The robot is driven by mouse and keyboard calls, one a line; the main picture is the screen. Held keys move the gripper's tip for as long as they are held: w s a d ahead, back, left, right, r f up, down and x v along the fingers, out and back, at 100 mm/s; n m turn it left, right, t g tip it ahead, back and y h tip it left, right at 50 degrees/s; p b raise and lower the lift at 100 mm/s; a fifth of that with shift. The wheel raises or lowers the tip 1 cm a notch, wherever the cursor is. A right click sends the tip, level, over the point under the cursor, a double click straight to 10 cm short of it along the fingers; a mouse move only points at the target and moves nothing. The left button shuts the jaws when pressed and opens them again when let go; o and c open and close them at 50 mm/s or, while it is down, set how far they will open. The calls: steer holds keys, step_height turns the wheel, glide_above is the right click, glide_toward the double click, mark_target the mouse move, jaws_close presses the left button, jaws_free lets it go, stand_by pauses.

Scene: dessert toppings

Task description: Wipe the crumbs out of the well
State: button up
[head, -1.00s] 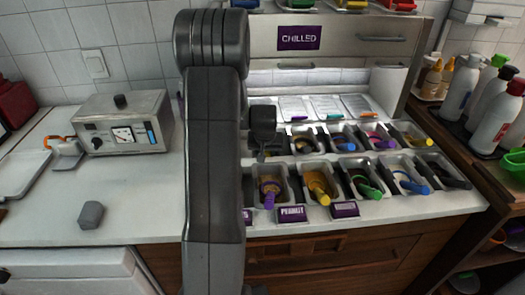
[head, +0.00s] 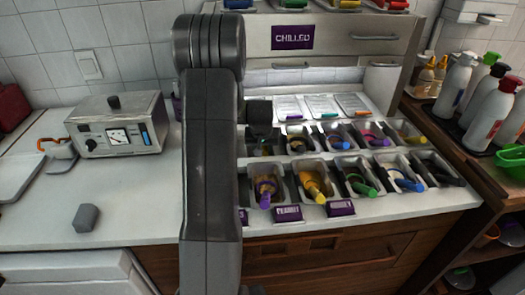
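Two rows of metal wells are set in the white counter, most with coloured scoops or handles in them. The front row has a well with a purple-handled scoop (head: 265,192), one with a yellow scoop (head: 313,187) and one with a green handle (head: 364,188). The end of my arm, with my gripper (head: 262,134), is a dark shape over the left end of the back row. The fingers cannot be made out, nor whether they hold anything. My arm hides the counter to the left of the wells. I cannot make out crumbs in any well.
A grey block (head: 86,218) lies on the clear left counter. A metal box with a dial (head: 117,125) stands behind it. The chilled cabinet (head: 330,55) rises behind the wells. Several bottles (head: 492,112) stand on the right shelf. Purple labels (head: 289,214) line the front.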

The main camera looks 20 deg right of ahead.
mark_target(264, 155)
steer(key=shift+s+a+b, duration=0.2)
steer(key=shift+s+b, duration=0.15)
steer(key=shift+s, duration=0.6)
steer(key=shift+s+a+b, duration=0.2)
steer(key=shift+s+b, duration=0.15)
steer(key=shift+s, duration=0.6)
steer(key=shift+w, duration=0.1)
steer(key=shift+w+a+f, duration=0.1)
steer(key=shift+w+a, duration=0.1)
steer(key=shift+w, duration=0.65)
step_height(264, 155, up, 13)
steer(key=p, duration=0.8)
